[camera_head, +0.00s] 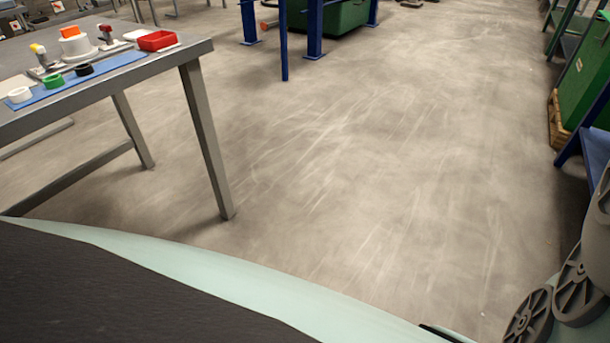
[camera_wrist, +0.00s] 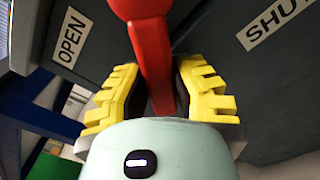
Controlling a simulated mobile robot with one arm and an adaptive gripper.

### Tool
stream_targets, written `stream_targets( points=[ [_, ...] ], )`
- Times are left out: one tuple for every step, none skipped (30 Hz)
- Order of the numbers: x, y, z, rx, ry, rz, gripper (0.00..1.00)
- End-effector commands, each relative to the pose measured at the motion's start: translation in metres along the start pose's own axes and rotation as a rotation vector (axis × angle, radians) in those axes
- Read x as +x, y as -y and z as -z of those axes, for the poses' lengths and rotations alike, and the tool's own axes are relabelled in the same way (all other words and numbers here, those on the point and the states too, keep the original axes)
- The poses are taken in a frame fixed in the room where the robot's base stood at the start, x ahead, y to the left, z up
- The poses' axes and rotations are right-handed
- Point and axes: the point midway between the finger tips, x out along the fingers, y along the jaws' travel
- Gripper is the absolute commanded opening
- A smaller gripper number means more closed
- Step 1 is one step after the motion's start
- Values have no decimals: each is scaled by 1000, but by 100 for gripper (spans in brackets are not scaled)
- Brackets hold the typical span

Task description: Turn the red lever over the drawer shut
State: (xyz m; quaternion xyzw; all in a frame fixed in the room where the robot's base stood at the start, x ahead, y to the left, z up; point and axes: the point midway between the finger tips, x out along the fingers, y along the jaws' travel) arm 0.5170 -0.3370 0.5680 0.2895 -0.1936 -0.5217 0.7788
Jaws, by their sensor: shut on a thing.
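The red lever (camera_wrist: 151,50) shows in the wrist view, running from the top edge down between the yellow fingers of my gripper (camera_wrist: 160,88). My gripper is shut on the lever's lower part. An OPEN label (camera_wrist: 71,38) is on the dark panel to the left of the lever, and a SHUT label (camera_wrist: 277,18) is to the right, cut by the frame edge. The lever lies between the two labels. The lever is not in the head view.
In the head view, a metal table (camera_head: 197,49) at the upper left holds a blue mat (camera_head: 110,63), a red tray (camera_head: 157,40) and several small parts. Green bins (camera_head: 590,80) and blue frames stand at the right. The floor (camera_head: 340,150) between is clear.

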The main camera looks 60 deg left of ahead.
Motion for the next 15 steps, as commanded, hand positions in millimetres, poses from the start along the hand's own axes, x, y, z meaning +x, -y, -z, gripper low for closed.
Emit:
stream_targets(
  points=[
    [-1,2,2,-45,-7,-3,0],
    [-1,3,2,-74,-7,-4,0],
    [-1,6,1,-111,-7,-4,0],
    [-1,8,1,-141,-6,-3,0],
    [-1,10,0,-170,-6,-2,0],
    [-1,13,0,-209,-6,-3,0],
    [-1,14,-1,-236,-5,-3,0],
    [-1,16,-1,-264,-6,-4,0],
    [-1,18,-2,-300,-6,-4,0],
    [-1,20,-3,-328,-6,-4,0],
    [-1,22,-4,-356,-5,-4,0],
    [-1,25,-4,-391,-5,-3,0],
    [-1,26,-5,-416,-5,-3,0],
    [-1,28,-6,-439,-6,-3,0],
    [-1,29,-6,-470,-6,-4,0]
  ],
)
